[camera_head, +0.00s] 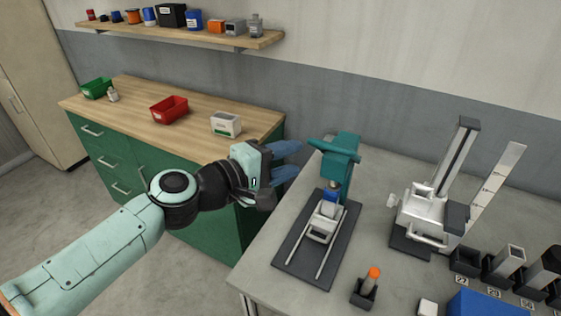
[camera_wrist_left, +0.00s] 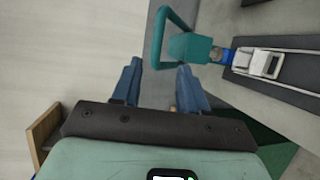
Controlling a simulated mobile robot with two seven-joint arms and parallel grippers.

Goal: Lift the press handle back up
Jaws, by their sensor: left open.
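The teal press (camera_head: 341,172) stands on a dark base with two rails on the grey bench. Its teal handle (camera_head: 325,150) sticks out at the top toward my left gripper. In the left wrist view the handle (camera_wrist_left: 157,40) is a bent bar beyond the fingertips, its near end lined up with the gap between them. My left gripper (camera_head: 294,160) is open and empty, its blue fingers pointing at the press from the left. It also shows in the left wrist view (camera_wrist_left: 157,70). I cannot tell whether the fingers touch the handle. My right gripper is not in view.
A white-grey machine with a tall column (camera_head: 433,205) stands right of the press. A small dark holder with an orange-topped item (camera_head: 368,287) and a blue box (camera_head: 488,304) are near the bench front. A green cabinet (camera_head: 150,160) with bins stands behind my left arm.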

